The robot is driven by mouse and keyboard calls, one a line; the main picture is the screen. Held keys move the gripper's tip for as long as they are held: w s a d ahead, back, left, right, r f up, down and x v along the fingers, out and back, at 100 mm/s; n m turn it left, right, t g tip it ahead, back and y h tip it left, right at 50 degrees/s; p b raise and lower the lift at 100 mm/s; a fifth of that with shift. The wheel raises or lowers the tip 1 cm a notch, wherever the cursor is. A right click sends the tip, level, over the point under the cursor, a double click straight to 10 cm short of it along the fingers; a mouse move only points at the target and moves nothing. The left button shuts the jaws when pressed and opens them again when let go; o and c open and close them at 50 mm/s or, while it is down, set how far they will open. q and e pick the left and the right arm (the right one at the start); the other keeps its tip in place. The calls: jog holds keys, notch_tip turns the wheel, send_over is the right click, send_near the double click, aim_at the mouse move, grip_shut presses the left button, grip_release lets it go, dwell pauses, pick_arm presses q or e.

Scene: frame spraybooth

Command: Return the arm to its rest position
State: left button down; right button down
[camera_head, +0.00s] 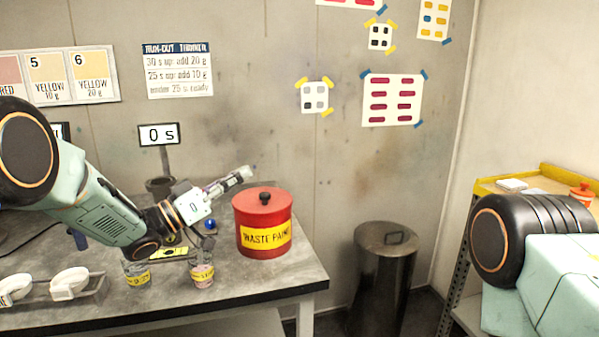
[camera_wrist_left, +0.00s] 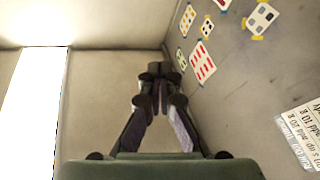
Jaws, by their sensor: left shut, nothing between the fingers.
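My left arm comes in from the left in the head view and reaches over the grey bench. Its left gripper (camera_head: 243,174) points right and slightly up, just above and left of the red waste paint can. In the left wrist view the fingers of the left gripper (camera_wrist_left: 155,75) meet at their tips with nothing between them, against bare wall. My right arm shows at the right edge of the head view, but its gripper is not in view.
The red waste paint can (camera_head: 263,240) stands near the bench's right end. Two labelled jars, the left jar (camera_head: 138,272) and the right jar (camera_head: 203,272), stand below my left forearm. A timer display (camera_head: 159,134) stands behind. A dark bin (camera_head: 384,275) and yellow-topped shelf (camera_head: 545,176) are to the right.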

pick_arm(q)
jog(key=s+a+f+n+g+y, duration=0.1)
jog(key=s+f+n+y, duration=0.25)
jog(key=f, duration=0.65)
jog(key=s+a+f+n+y, duration=0.2)
jog(key=s+f+y, duration=0.3)
jog(key=f, duration=0.6)
jog(key=s+a+f+n+g+y, duration=0.15)
jog(key=s+f+y, duration=0.3)
jog(key=f, duration=0.55)
jog(key=s+a+f+n+g+y, duration=0.1)
jog(key=s+f+g, duration=0.1)
jog(key=s+f, duration=0.5)
jog(key=s+a+f+g+y, duration=0.1)
jog(key=s+a+f+g, duration=0.15)
jog(key=s, duration=0.95)
jog(key=s+a+f+g+y, duration=0.2)
jog(key=s+g, duration=0.4)
jog(key=s, duration=1.2)
notch_tip(320, 180, down, 10)
jog(key=b, duration=1)
jog(key=shift+w+r, duration=0.15)
jog(key=shift+w, duration=0.05)
